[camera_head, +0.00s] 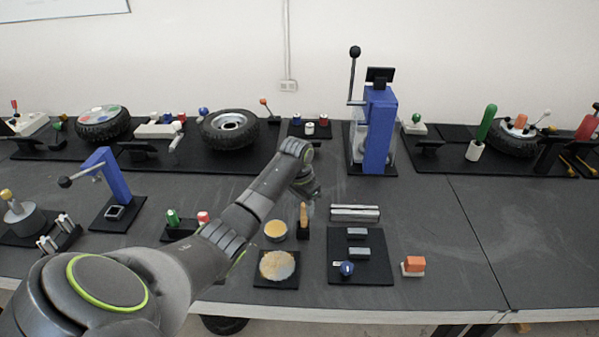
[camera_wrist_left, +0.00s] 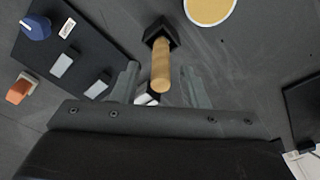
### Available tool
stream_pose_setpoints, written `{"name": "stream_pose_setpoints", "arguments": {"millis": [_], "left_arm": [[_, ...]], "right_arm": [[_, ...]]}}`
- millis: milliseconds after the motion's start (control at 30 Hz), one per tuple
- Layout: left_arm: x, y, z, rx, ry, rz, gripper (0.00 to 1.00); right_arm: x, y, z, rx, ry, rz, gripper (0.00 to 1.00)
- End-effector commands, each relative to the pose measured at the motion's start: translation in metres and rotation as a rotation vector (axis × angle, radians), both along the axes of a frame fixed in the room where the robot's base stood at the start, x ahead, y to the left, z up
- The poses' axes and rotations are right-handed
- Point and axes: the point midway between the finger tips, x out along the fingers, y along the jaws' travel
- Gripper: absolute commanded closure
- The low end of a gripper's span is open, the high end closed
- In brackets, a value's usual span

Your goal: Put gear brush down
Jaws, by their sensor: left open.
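The gear brush (camera_head: 304,214) shows as an upright wooden handle standing in a small black holder (camera_wrist_left: 160,30). Its bristles are hidden. In the left wrist view the wooden handle (camera_wrist_left: 161,72) lies between the two spread fingers of my left gripper (camera_wrist_left: 162,84), with space visible on both sides. In the head view my left gripper (camera_head: 307,189) is just above and behind the brush, small and partly hidden by its own wrist. It is open and holds nothing. My right gripper is not in view.
A yellow-topped round tin (camera_head: 275,231) and a black plate with a tan disc (camera_head: 278,266) are left of the brush. A black tray (camera_head: 345,272) with grey blocks and a blue knob is right. A blue press (camera_head: 378,130) stands behind.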

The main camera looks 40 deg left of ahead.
Motion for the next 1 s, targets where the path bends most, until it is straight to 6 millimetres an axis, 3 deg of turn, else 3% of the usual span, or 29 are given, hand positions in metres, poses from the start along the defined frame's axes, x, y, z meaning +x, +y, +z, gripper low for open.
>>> {"name": "stream_pose_setpoints", "arguments": {"millis": [167,433,467,500,733,1000], "left_arm": [[0.007,0.007,0.044,0.006,-0.012,0.000,0.60],[-0.002,0.009,0.114,0.005,-0.009,0.000,0.60],[-0.003,0.009,0.121,0.005,-0.007,0.000,0.60],[-0.004,0.008,0.130,0.003,-0.003,0.000,0.60],[-0.007,0.009,0.154,0.002,-0.003,0.001,0.60],[-0.008,0.010,0.164,0.002,-0.003,0.001,0.60]], "right_arm": [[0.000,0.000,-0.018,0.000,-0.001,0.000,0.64],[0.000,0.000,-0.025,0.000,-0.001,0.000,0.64],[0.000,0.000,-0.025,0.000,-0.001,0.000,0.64],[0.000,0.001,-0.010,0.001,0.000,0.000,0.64],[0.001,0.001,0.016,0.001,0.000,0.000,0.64],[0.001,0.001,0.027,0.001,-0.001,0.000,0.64]]}}
